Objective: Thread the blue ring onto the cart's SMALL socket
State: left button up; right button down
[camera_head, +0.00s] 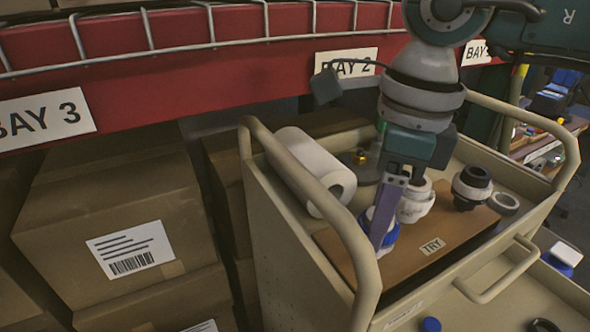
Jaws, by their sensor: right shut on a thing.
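My right gripper (384,222) reaches down from the top right over the cart's brown board (340,243). It is shut on the blue ring (389,238), at the board's left part; its finger hides much of the ring, and I cannot tell whether the ring is around a socket. A white ribbed fitting (416,204) stands just right of the finger, and a black fitting (472,187) stands farther right. I cannot tell which is the SMALL socket. My left gripper is not in view.
A white paper roll (318,172) lies at the cart's left, beside the cart's beige rail (345,232). A grey ring (504,203) lies at the board's right. A blue cap (431,324) is on the lower shelf. Cardboard boxes (110,220) fill the left.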

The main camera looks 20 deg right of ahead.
jog(key=shift+s+d+f, duration=0.1)
jog(key=shift+f, duration=0.15)
jog(key=m+p, duration=0.1)
jog(key=m, duration=0.6)
jog(key=shift+h, duration=0.3)
jog(key=m+p, duration=0.1)
jog(key=m, duration=0.5)
jog(key=shift+f+m+p, duration=0.1)
jog(key=shift+m+p, duration=0.3)
